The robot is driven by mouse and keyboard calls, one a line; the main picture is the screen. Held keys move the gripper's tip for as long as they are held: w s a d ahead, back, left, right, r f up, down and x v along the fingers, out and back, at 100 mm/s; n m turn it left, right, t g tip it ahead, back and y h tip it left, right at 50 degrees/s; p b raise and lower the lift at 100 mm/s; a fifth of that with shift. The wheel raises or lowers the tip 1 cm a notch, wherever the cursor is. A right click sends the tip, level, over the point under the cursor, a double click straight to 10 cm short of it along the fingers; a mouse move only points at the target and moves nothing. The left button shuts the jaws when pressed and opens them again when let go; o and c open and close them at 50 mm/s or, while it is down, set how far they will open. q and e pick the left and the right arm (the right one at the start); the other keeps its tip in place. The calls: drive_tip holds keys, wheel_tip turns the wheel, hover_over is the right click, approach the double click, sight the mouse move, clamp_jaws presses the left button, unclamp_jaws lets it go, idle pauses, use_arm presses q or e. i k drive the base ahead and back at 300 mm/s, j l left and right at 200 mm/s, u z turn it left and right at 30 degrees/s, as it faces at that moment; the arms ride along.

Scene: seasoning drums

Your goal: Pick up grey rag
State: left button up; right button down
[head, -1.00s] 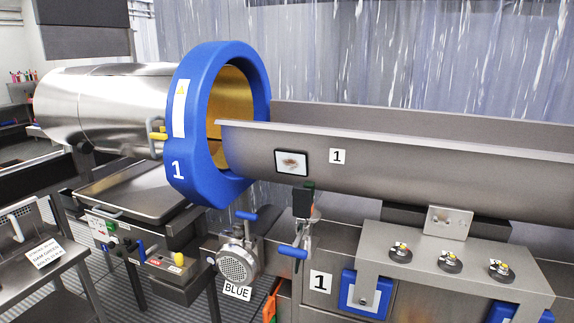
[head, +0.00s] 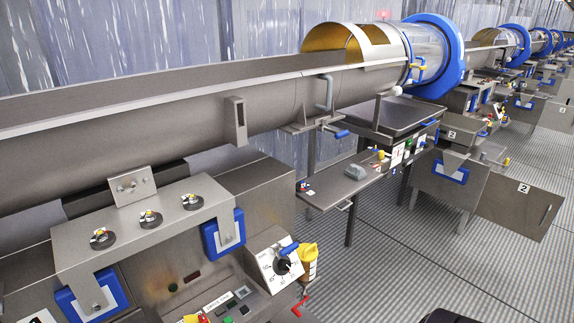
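A small grey crumpled lump (head: 355,171), which looks like the grey rag, lies on a narrow metal shelf (head: 335,188) right of the picture's middle. Nothing touches the lump from above. Neither of my grippers shows in the head view. A dark rounded shape cut off at the bottom edge is too little seen to identify.
A long metal trough (head: 180,117) runs along the left toward a blue-ringed drum (head: 435,60). A control box with a dial (head: 275,262) and a yellow-lidded container (head: 308,260) stand in front. The ridged floor (head: 385,262) is open at the right.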

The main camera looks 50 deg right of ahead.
sight(357, 172)
drive_tip(key=z, duration=1.95)
drive_tip(key=i+l+u, duration=0.1)
drive_tip(key=u, duration=0.2)
drive_tip(key=i+l+u, duration=0.1)
drive_tip(key=u, duration=0.25)
drive_tip(key=i+l+u, duration=0.2)
drive_tip(key=i+l, duration=0.15)
drive_tip(key=l, duration=0.3)
drive_tip(key=i+l, duration=0.2)
drive_tip(key=i+l+u, duration=0.15)
drive_tip(key=l, duration=0.3)
drive_tip(key=i+l+u, duration=0.1)
drive_tip(key=l, duration=0.25)
drive_tip(key=i+l+u, duration=0.1)
drive_tip(key=l, duration=0.25)
drive_tip(key=i, duration=0.1)
